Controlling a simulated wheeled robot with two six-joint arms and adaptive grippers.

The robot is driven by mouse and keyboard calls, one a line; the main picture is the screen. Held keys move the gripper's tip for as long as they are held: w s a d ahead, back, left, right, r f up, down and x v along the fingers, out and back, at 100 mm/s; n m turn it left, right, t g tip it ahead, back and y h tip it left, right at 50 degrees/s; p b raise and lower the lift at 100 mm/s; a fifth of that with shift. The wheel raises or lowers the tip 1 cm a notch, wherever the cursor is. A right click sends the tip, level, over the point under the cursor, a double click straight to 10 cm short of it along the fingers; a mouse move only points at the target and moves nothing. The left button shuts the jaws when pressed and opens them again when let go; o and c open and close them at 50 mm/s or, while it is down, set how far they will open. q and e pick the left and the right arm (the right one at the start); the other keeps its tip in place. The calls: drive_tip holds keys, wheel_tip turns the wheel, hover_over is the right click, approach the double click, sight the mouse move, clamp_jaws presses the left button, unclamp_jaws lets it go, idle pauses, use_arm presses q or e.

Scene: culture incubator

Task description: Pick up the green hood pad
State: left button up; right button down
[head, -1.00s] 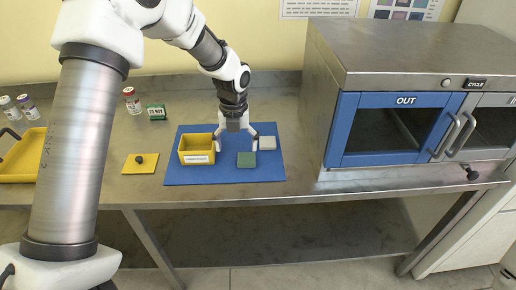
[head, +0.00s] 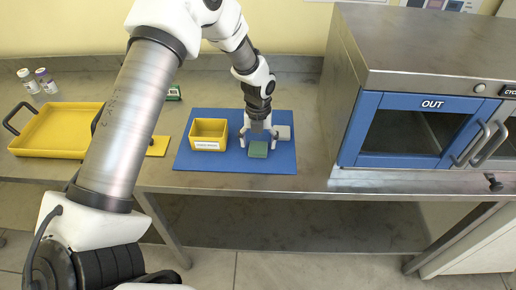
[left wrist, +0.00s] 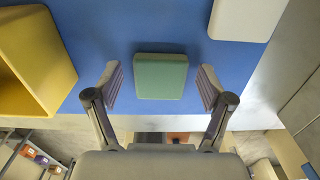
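The green hood pad (head: 258,149) lies flat on the blue mat (head: 223,165), near its front edge. My left gripper (head: 259,143) is open just above and behind the pad in the head view. In the left wrist view the green pad (left wrist: 161,76) sits between the two spread fingers of the left gripper (left wrist: 160,88), with a gap on each side. The fingers do not touch it. My right gripper is in neither view.
A yellow bin (head: 209,134) stands on the mat to the left of the pad. A pale grey pad (head: 283,132) lies close behind it on the right. A blue-doored incubator (head: 408,128) stands to the right. A yellow tray (head: 52,146) is at the far left.

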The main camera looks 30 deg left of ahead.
sight(259, 144)
use_arm(q)
drive_tip(key=c, duration=0.5)
drive_tip(key=shift+w+r, duration=0.2)
drive_tip(key=shift+r, duration=0.25)
wheel_tip(259, 144, up, 2)
drive_tip(key=shift+r+b, duration=0.15)
drive_tip(key=shift+b, duration=0.4)
drive_tip(key=d+b, duration=0.1)
drive_tip(key=d, duration=0.4)
drive_tip(key=s+d+r+b, duration=0.1)
drive_tip(key=d, duration=1)
drive_tip(key=shift+s+r+b, duration=0.2)
drive_tip(key=shift+r+b, duration=0.15)
drive_tip(key=shift+b, duration=0.05)
